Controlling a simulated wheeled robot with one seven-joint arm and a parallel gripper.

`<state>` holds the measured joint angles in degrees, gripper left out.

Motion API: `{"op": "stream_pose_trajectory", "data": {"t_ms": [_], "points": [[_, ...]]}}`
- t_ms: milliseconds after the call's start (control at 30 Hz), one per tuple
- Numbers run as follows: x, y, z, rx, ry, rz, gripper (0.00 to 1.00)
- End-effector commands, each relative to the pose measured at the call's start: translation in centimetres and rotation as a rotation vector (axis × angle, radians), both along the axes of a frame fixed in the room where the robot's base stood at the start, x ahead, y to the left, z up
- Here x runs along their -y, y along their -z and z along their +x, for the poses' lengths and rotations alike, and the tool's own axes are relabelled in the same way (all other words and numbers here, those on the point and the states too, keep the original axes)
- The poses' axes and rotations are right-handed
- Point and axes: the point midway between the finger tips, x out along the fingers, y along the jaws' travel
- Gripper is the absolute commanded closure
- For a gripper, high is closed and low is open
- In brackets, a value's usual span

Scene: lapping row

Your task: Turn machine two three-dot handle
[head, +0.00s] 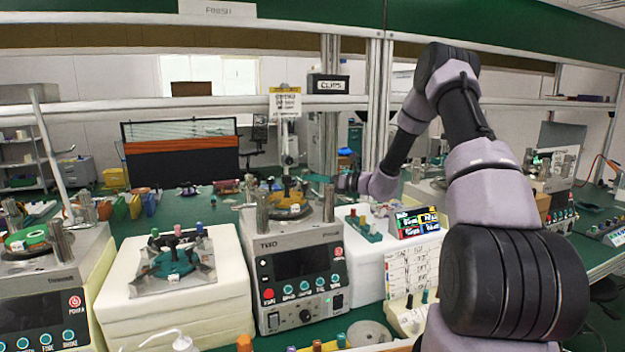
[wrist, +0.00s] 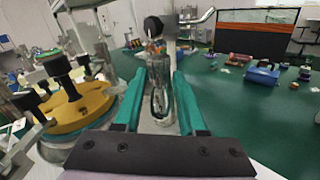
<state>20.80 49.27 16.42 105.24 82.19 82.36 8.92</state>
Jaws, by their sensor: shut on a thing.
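Machine two (head: 300,255) is a grey unit marked TWO, at the middle of the head view. It has a dark screen and a row of teal buttons. Its yellow disc (wrist: 85,112) with black-topped posts is at the left in the wrist view. My gripper (head: 350,183) is at the machine's upper right in the head view, small and partly hidden. In the wrist view its teal fingers (wrist: 160,85) are shut on a shiny metal handle (wrist: 160,103). No three-dot mark is readable on it. A black knob (wrist: 153,27) shows just beyond the fingertips.
A white block with a teal fixture (head: 175,262) stands left of machine two. A rack of small parts and a coloured label display (head: 417,222) stand to the right. A blue bin (wrist: 262,76) and loose parts lie on the green bench (wrist: 235,115), which has clear room.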

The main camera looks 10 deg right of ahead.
Motion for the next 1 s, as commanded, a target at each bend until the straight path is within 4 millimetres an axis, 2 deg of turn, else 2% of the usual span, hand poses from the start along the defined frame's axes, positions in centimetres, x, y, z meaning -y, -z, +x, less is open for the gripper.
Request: {"op": "stream_pose_trajectory", "data": {"t_ms": [600,1000], "points": [[0.5,0.2,1.5,-0.003,-0.553,0.001,1.0],[0.4,0.1,2.0,-0.002,-0.746,0.001,1.0]]}}
